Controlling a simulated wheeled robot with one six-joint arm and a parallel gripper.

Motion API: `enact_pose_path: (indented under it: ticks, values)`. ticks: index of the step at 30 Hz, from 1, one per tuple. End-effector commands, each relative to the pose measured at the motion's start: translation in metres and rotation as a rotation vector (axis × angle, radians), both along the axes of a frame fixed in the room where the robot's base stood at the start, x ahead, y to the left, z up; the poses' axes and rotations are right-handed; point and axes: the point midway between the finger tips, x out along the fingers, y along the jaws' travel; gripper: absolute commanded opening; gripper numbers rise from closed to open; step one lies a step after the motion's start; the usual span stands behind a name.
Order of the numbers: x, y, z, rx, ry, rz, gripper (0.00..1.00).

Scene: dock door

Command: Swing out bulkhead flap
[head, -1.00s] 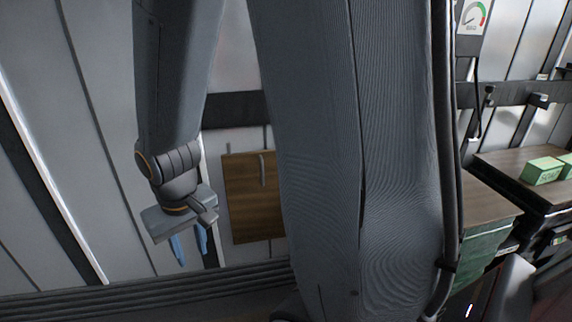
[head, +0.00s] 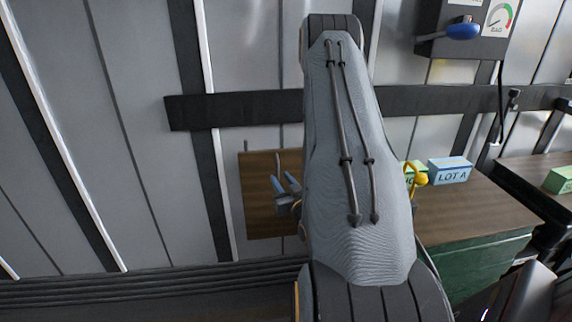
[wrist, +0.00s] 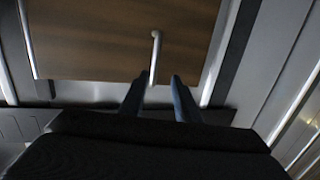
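The bulkhead flap (head: 256,217) is a brown wooden panel low on the grey wall, flat and apparently closed. My arm covers its right part in the head view. Its pale upright bar handle (head: 277,164) shows just above my gripper (head: 284,180). In the wrist view the flap (wrist: 100,45) fills the upper middle, and the handle (wrist: 154,50) runs down towards the gap between the two blue fingers of my gripper (wrist: 159,76). The fingers are apart and empty. The handle's lower end appears nearer the left finger; whether it touches is unclear.
A dark rail (head: 240,110) crosses the wall above the flap. At right stands a workbench (head: 470,208) with a blue box marked LOT A (head: 450,171) and a yellow object (head: 418,178). A gauge panel with a blue-handled lever (head: 462,32) hangs above. The wall left of the flap is clear.

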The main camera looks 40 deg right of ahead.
Motion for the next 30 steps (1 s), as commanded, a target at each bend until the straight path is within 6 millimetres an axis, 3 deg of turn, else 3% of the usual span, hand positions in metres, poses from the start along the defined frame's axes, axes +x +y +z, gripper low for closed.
enact_pose_path:
  ticks: [5,19,30]
  values:
    - [-0.006,-0.010,0.002,-0.011,-0.053,-0.015,0.29]
    - [0.055,-0.030,0.004,-0.014,-0.056,-0.011,0.29]
    - [0.064,-0.035,0.003,-0.013,-0.055,-0.015,0.29]
